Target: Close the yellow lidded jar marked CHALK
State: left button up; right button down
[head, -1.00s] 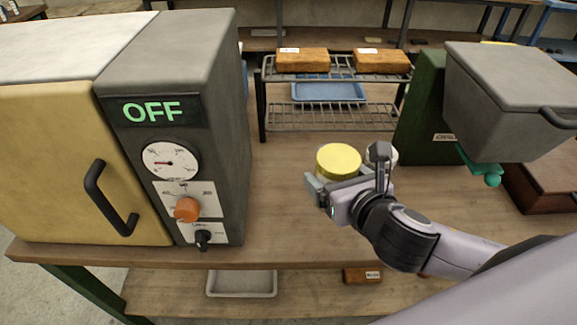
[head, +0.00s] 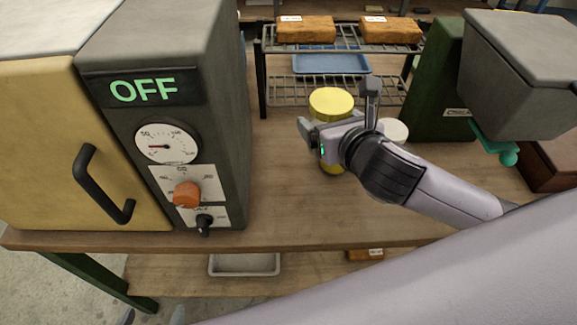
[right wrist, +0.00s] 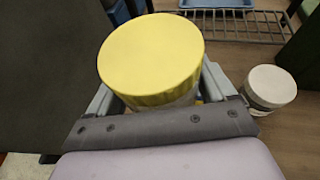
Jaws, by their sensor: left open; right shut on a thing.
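The jar has a round yellow lid (head: 331,103) on its top. In the head view its body is mostly behind my right gripper, with some yellow (head: 333,168) showing below. No CHALK marking is readable. My right gripper (head: 314,130) is shut on the jar's body, below the lid. In the right wrist view the yellow lid (right wrist: 152,52) fills the middle, with a finger on each side of the jar under it. I cannot tell whether the lid is fully seated.
A white-lidded jar (head: 393,130) stands close on the right. A wire rack (head: 290,93) with orange-brown blocks is behind. An oven (head: 165,100) marked OFF stands left, and a grey bin (head: 520,70) right. The bench front (head: 290,220) is clear.

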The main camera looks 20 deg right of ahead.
jog(key=w+a+r+n+y+b, duration=0.1)
jog(key=w+a+r+b, duration=0.1)
jog(key=w+a+r, duration=0.3)
jog(key=w+r, duration=0.2)
jog(key=w, duration=0.1)
jog(key=shift+w+y+b, duration=0.15)
jog(key=shift+y+b, duration=0.15)
jog(key=shift+r, duration=0.1)
notch_tip(320, 180, down, 16)
jog(key=b, duration=0.2)
jog(key=shift+b, duration=0.3)
jog(key=shift+r, duration=0.1)
jog(key=shift+f+b, duration=0.45)
jog(key=shift+f, duration=1.7)
jog(key=shift+f, duration=0.1)
